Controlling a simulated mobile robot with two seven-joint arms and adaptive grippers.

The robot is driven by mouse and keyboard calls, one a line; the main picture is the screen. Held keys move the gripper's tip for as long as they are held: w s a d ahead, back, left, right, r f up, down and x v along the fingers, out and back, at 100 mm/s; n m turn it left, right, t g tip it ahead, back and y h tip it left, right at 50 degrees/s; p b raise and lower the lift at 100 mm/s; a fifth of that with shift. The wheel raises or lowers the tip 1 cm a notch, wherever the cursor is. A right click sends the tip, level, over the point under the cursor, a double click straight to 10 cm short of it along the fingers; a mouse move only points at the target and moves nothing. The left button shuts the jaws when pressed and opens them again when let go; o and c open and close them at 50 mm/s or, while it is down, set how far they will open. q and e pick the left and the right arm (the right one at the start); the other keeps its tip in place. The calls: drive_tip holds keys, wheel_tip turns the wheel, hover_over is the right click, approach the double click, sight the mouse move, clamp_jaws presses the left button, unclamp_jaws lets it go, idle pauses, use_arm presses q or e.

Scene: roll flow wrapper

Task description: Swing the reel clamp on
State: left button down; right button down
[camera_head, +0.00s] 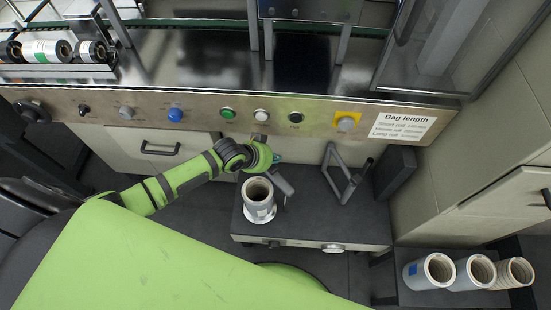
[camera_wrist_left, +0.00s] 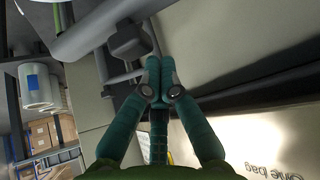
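The reel (camera_head: 258,213), a pale roll with a dark open core, stands upright on the dark unwinder top (camera_head: 305,222). The reel clamp (camera_head: 283,181), a grey arm, lies at the reel's upper right, with its far end beside the roll. In the left wrist view the clamp shows as a dark block with a bar (camera_wrist_left: 125,40). My left gripper (camera_head: 277,158) is at the clamp's upper end; in the left wrist view its teal fingertips (camera_wrist_left: 160,70) are closed in on a dark bar of the clamp. The fingers partly hide it. My right gripper is not in view.
A bent metal frame (camera_head: 343,175) stands on the unwinder, right of the clamp. The steel control panel (camera_head: 200,112) with several buttons runs behind. Spare rolls (camera_head: 430,271) stand on a low stand at lower right. A beige cabinet (camera_head: 480,205) closes off the right.

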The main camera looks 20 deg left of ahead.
use_arm(q)
drive_tip(key=shift+w+d+f, duration=0.2)
drive_tip(key=shift+w+f, duration=0.1)
drive_tip(key=shift+f, duration=0.1)
drive_tip(key=shift+s+a+r+n+y+p, duration=0.1)
drive_tip(key=shift+s+a+n+y+p, duration=0.2)
drive_tip(key=shift+p, duration=0.5)
drive_tip(key=shift+s+a+r+n+y+p, duration=0.1)
drive_tip(key=shift+s+n+y+p, duration=0.15)
drive_tip(key=shift+n+p, duration=0.4)
drive_tip(key=s+n+y+p, duration=0.1)
drive_tip(key=p, duration=0.1)
drive_tip(key=s+n+p, duration=0.1)
drive_tip(key=p, duration=0.1)
drive_tip(key=shift+s+a+n+t+y, duration=0.1)
drive_tip(key=shift+a+n+t+y, duration=0.25)
drive_tip(key=shift+t, duration=0.05)
drive_tip(key=shift+s+a+f+n+y+p, duration=0.1)
drive_tip(key=shift+s+a+n+y+p, duration=0.05)
drive_tip(key=shift+s+n+y+p, duration=0.55)
drive_tip(key=shift+s+a+p, duration=0.25)
drive_tip(key=shift+s+p, duration=0.45)
drive_tip(key=shift+s, duration=0.15)
drive_tip(key=shift+s+f, duration=0.15)
